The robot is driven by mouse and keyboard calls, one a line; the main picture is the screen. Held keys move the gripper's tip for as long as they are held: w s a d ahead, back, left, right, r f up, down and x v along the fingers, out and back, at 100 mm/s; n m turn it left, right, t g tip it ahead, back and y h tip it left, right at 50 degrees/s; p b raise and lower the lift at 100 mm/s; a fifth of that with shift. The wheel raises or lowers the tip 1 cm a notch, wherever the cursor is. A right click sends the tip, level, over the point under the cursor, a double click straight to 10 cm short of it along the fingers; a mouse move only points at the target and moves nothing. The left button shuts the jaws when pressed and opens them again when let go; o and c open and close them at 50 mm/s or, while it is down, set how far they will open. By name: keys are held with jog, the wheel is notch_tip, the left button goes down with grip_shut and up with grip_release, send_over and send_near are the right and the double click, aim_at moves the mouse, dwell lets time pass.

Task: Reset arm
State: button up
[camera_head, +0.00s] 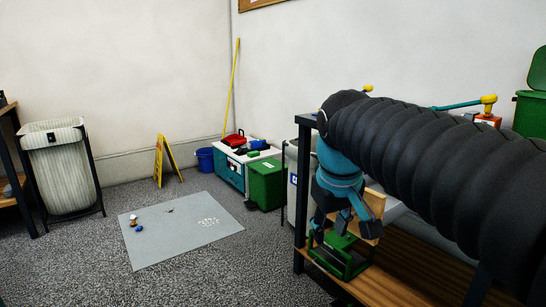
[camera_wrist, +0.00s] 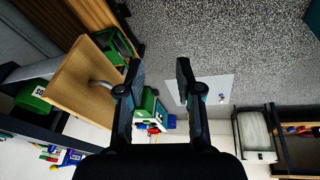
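My arm, in a black ribbed sleeve (camera_head: 430,150), reaches across the right of the head view. My gripper (camera_head: 338,226) hangs at its end, fingers pointing down, above or beside the left end of the wooden bench (camera_head: 400,275). In the wrist view my gripper (camera_wrist: 160,66) has its two dark fingers apart, with nothing held between them. A light wooden board (camera_head: 373,205) stands close behind the fingers; in the wrist view the board (camera_wrist: 80,78) lies left of them. The exact gap to the board cannot be told.
A green metal frame (camera_head: 343,258) is on the bench below my gripper. A dark bench post (camera_head: 301,195) stands close to its left. A green bin (camera_head: 265,184), blue bucket (camera_head: 205,160) and yellow sign (camera_head: 166,158) stand behind. The floor around the grey mat (camera_head: 180,235) is mostly clear.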

jog(key=s+d+f+m+t, duration=0.2)
jog(key=s+d+f+m, duration=0.2)
jog(key=s+f, duration=0.9)
jog(key=shift+s+d, duration=0.65)
jog(key=shift+d, duration=0.05)
